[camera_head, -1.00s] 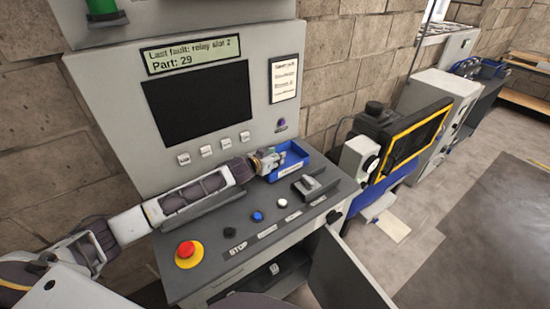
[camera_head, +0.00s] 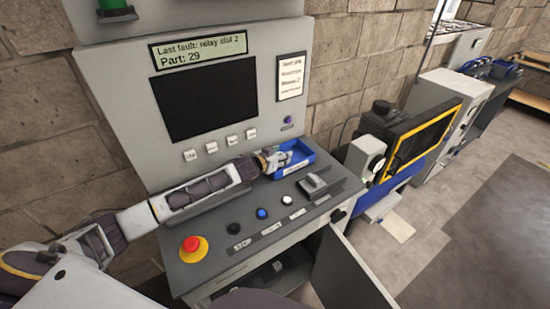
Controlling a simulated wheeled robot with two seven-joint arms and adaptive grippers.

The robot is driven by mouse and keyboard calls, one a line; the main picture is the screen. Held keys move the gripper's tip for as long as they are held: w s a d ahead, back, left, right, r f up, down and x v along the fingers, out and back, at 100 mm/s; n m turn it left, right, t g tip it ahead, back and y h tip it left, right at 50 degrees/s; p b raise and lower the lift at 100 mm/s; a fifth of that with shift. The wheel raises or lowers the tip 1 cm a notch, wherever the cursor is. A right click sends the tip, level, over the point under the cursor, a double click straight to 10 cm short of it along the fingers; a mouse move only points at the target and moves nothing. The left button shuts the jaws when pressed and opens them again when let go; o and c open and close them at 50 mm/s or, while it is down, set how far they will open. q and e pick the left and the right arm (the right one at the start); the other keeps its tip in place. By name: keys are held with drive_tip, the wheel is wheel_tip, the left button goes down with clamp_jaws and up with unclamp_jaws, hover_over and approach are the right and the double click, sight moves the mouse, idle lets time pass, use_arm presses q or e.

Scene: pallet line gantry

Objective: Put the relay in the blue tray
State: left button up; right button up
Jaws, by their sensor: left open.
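The blue tray (camera_head: 297,166) sits at the back right of the grey console's desk. My left gripper (camera_head: 282,158) is at the tray's left part, over or inside it, and is open. I cannot make out the relay; the gripper covers part of the tray's inside. My right gripper is not in view.
The console desk (camera_head: 213,224) carries a red stop button (camera_head: 193,248), several small buttons and a grey block-shaped device (camera_head: 315,185). A screen (camera_head: 205,101) stands behind. The cabinet door (camera_head: 350,272) below hangs open. A yellow-framed machine (camera_head: 418,142) stands at right.

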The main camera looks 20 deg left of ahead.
use_arm(q)
drive_tip(key=shift+r, duration=0.1)
drive_tip(key=b+v, duration=0.1)
drive_tip(key=v, duration=1.1)
idle(0.4)
